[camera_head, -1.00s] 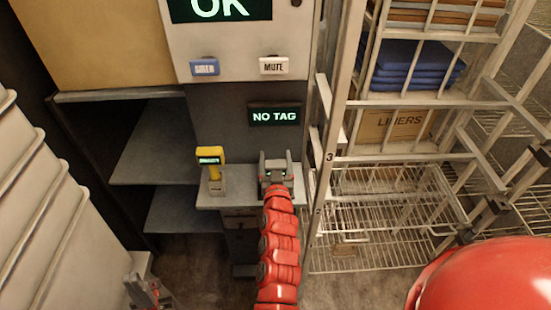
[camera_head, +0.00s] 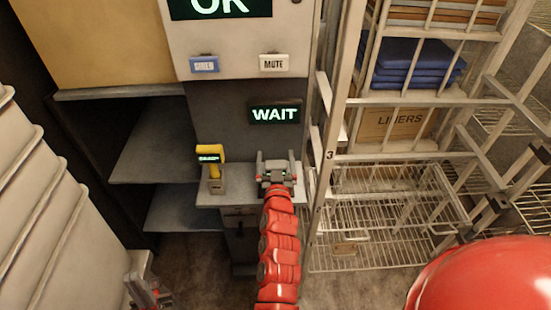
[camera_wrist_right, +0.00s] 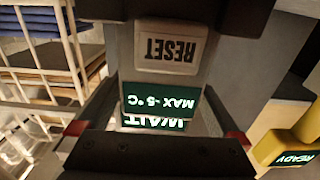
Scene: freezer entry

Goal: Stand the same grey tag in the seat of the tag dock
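The grey tag (camera_wrist_right: 165,72) shows in the right wrist view, upside down, with a RESET button and a lit "MAX -5 °C" display. It stands between the two spread fingers of my right gripper (camera_wrist_right: 155,138), with visible gaps to both. In the head view my right gripper (camera_head: 277,167) is open over the small grey shelf, hiding most of the tag and the dock seat. How deep the tag sits is hidden. The sign (camera_head: 275,114) on the wall above reads "WAIT". My left gripper (camera_head: 148,292) is low at the left, partly out of frame.
A yellow handheld device (camera_head: 211,160) stands left of my right gripper on the shelf (camera_head: 240,199). A wire rack (camera_head: 385,205) with blue folded items (camera_head: 410,66) and a LINERS box (camera_head: 392,125) stands close on the right. Grey shelves (camera_head: 150,160) are at the left.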

